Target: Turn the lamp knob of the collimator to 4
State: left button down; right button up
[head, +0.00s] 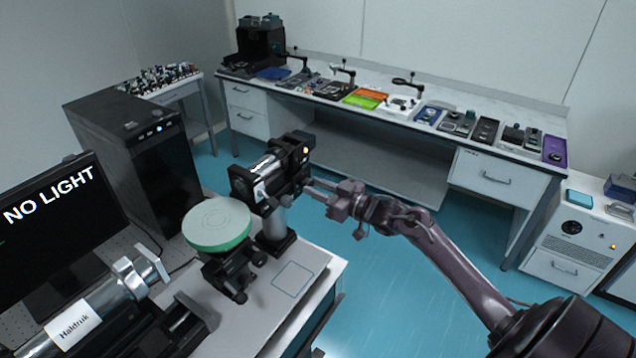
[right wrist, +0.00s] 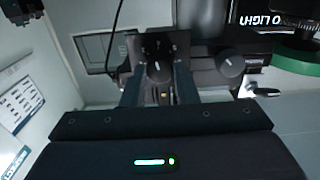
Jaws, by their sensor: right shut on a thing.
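The collimator (head: 268,172) is a black and silver tube on a post at the centre of the head view. A small orange light shows at its right end. My right gripper (head: 312,188) reaches its right end from the right. In the right wrist view, a round black knob with a pale pointer mark (right wrist: 158,72) sits between the two fingers of my right gripper (right wrist: 160,92), which are shut on it. A second, similar black knob (right wrist: 231,65) is just right of the fingers. The scale numbers are not readable. My left gripper is not in view.
A monitor (head: 45,215) reads "NO LIGHT". A green-rimmed round plate (head: 217,224) stands left of the collimator's post. A silver tube labelled "Haldnuk" (head: 85,325) lies in front. A long bench (head: 430,140) with trays stands behind. Blue floor is clear between.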

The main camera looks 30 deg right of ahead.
jog(key=shift+f+m+p, duration=0.1)
jog(key=shift+m+p, duration=0.4)
jog(key=shift+m, duration=0.6)
jog(key=o, duration=1)
jog(key=b+v, duration=0.2)
jog(key=v, duration=0.6)
jog(key=shift+b, duration=0.3)
